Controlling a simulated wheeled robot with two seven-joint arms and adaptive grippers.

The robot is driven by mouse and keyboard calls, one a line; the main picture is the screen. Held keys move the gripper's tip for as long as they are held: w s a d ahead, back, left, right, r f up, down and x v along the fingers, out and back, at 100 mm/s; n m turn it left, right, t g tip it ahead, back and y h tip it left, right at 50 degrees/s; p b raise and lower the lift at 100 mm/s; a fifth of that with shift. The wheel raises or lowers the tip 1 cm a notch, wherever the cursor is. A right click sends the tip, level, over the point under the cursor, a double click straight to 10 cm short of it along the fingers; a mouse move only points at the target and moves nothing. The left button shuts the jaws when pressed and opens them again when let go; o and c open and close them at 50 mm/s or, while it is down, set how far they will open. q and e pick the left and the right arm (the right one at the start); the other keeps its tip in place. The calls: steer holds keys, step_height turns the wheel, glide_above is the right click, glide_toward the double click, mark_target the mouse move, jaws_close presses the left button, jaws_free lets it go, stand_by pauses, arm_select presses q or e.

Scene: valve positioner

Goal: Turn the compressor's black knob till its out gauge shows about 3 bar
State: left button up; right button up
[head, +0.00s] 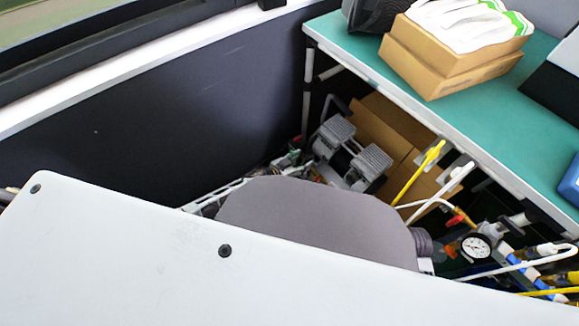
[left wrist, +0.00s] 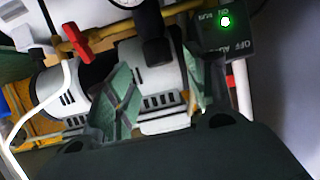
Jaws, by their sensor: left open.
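The compressor shows in the head view with its grey motor heads (head: 350,152) under the bench, partly hidden by my arm. A round white-faced gauge (head: 476,246) sits to its right; its reading is too small to tell, and I cannot tell whether it is the out gauge. In the left wrist view, a black cylindrical part (left wrist: 156,45), which looks like the knob, hangs below a gauge cut off by the top edge (left wrist: 127,2). My left gripper (left wrist: 160,68) is open, its fingers either side of and below the knob in the picture; contact is not visible. My right gripper is not in view.
A green-topped bench (head: 470,120) with cardboard boxes (head: 450,60) overhangs the compressor. Yellow and white hoses (head: 418,175) and pipes crowd the right. A switch box with a green light (left wrist: 235,42) and a red lever (left wrist: 75,40) flank the knob. A dark wall (head: 170,120) stands left.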

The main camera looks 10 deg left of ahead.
arm_select(q)
steer(key=v, duration=0.6)
steer(key=shift+s, duration=0.15)
steer(key=shift+a+r, duration=0.1)
steer(key=shift+a, duration=0.1)
stand_by(0.6)
